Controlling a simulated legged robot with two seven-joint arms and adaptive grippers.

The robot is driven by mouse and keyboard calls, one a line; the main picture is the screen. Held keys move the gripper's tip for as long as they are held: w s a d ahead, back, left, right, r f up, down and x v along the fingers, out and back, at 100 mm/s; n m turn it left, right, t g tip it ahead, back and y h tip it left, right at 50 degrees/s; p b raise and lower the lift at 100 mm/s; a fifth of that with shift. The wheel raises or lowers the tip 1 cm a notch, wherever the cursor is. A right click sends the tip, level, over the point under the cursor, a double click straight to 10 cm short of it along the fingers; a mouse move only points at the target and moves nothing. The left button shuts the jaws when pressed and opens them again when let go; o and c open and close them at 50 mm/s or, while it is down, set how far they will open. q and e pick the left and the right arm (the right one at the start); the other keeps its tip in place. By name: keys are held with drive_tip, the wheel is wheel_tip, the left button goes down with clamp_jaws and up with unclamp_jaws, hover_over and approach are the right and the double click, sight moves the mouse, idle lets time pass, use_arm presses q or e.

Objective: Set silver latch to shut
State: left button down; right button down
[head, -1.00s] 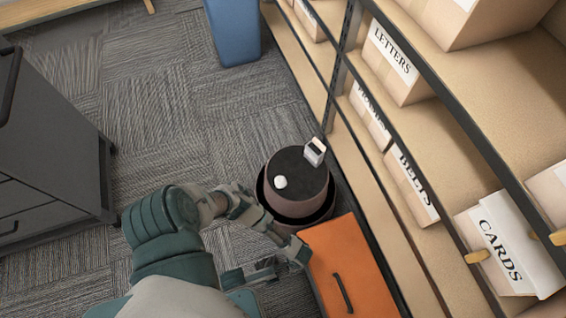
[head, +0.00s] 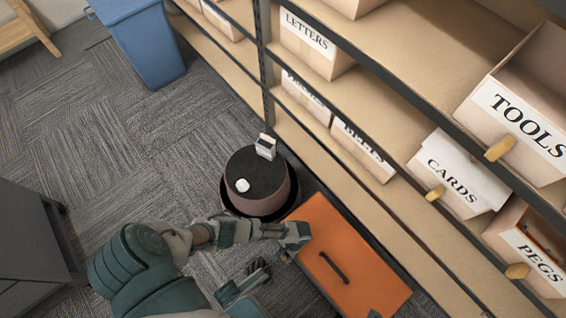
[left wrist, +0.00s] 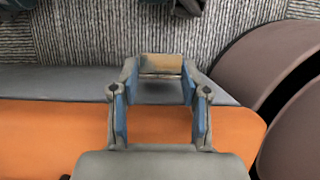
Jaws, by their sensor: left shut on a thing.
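An orange case (head: 350,255) with a dark handle (head: 334,268) lies on the carpet beside the shelving. It also shows in the left wrist view (left wrist: 60,125). My left gripper (head: 296,240) is at the case's left edge, near its far end.
A dark round stool or bin (head: 258,180) with a small white item and a box on top stands just beyond the case. Shelving (head: 400,232) runs along the right with labelled boxes. A blue bin (head: 142,42) stands far back. Carpet is free on the left.

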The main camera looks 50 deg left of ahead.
use_arm(q)
drive_tip(key=shift+w+r, duration=0.1)
drive_tip(key=shift+w, duration=0.35)
drive_tip(key=c, duration=0.6)
unclamp_jaws()
drive_tip(key=shift+o, duration=0.2)
drive_tip(key=shift+s, duration=0.15)
drive_tip(key=v, duration=1.1)
drive_tip(key=shift+r, duration=0.4)
